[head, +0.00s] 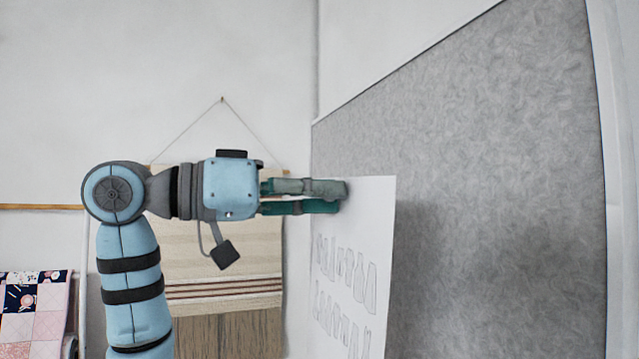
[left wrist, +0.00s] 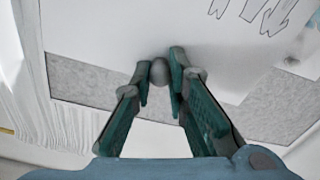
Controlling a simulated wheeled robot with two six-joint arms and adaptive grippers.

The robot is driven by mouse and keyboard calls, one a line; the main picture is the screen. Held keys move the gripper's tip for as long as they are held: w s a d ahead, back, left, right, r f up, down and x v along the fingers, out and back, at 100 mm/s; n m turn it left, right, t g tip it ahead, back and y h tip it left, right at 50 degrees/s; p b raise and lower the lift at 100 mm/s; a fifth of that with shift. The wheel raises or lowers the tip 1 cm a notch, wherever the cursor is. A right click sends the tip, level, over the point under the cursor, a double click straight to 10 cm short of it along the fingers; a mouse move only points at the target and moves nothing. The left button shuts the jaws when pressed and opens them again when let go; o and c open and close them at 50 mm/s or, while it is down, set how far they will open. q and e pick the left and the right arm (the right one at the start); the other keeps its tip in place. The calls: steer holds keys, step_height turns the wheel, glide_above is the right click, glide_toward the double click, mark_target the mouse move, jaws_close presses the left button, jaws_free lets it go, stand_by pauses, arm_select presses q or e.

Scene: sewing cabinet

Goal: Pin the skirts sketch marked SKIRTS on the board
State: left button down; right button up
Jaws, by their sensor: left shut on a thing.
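A white sheet (head: 378,215) with rows of outlined garment shapes stands in front of the grey board (head: 500,140), near its left side. No SKIRTS lettering can be read. The sheet (left wrist: 110,30) also fills the upper part of the left wrist view, with grey board below it. My left gripper (head: 343,190) is at the sheet's upper part. In the left wrist view its fingertips (left wrist: 160,75) are closed around a small grey round knob (left wrist: 158,70), which looks like a pin head. I cannot tell whether the pin passes through the sheet. My right gripper is not in view.
A striped beige wall hanging (head: 225,270) hangs from a cord behind my left arm. A patchwork quilt (head: 35,305) is at the lower left. The board's upper and right parts are bare.

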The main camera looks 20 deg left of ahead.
arm_select(q)
steer(key=p, duration=0.3)
glide_toward(431, 197)
steer(key=x, duration=0.4)
steer(key=shift+x, duration=0.9)
steer(key=shift+w+d, duration=0.1)
steer(key=shift+w, duration=0.05)
stand_by(0.3)
steer(key=c, duration=1.8)
jaws_free()
steer(key=o, duration=0.3)
steer(key=shift+w+d, duration=0.1)
